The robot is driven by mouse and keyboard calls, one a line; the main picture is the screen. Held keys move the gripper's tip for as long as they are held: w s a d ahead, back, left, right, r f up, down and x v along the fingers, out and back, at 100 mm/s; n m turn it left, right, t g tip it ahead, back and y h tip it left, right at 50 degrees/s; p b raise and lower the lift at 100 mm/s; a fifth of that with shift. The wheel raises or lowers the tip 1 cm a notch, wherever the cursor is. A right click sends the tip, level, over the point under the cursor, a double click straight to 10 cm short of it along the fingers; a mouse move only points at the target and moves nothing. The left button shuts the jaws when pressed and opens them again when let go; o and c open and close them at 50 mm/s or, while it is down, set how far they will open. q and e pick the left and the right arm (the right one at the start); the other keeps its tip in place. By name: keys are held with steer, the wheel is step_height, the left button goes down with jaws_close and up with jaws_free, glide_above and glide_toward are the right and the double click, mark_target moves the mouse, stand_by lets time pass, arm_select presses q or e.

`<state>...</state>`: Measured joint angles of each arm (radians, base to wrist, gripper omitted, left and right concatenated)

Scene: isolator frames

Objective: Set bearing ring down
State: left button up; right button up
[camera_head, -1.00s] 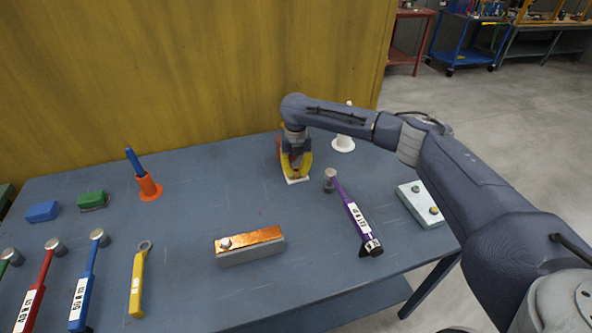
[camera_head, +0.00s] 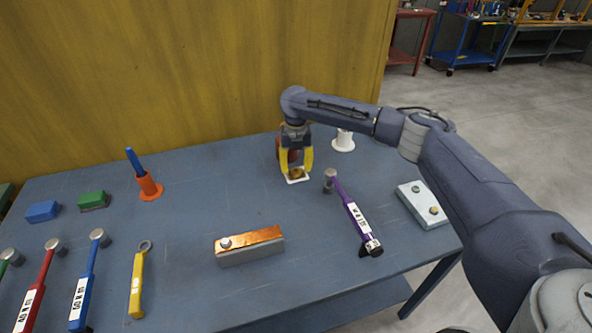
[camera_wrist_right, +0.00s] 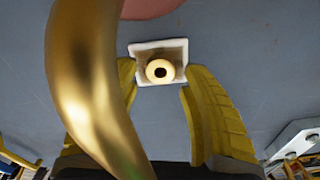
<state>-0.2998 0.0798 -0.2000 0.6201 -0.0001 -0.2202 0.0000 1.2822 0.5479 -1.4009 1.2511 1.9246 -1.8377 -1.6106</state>
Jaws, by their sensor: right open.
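The bearing ring (camera_head: 297,173) is a small brass-coloured ring on a small white square tray (camera_head: 290,181) near the back of the table. In the right wrist view the ring (camera_wrist_right: 160,71) lies inside the tray (camera_wrist_right: 149,47), its dark hole facing the camera. My right gripper (camera_head: 298,168) points down over the tray with its yellow fingers apart, one on each side of the ring. The wrist view shows gaps between the fingers and the ring. My left gripper is not in view.
A shiny gold curved thing (camera_wrist_right: 95,90) fills the wrist view's left foreground; I cannot tell what it is. A reddish thing (camera_head: 282,155) stands behind my gripper. A white stand (camera_head: 343,142), purple-handled tool (camera_head: 352,215) and copper-topped block (camera_head: 250,250) are nearby.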

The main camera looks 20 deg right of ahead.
mark_target(296, 170)
step_height(296, 170, up, 10)
stand_by(0.5)
steer(key=shift+w, duration=0.1)
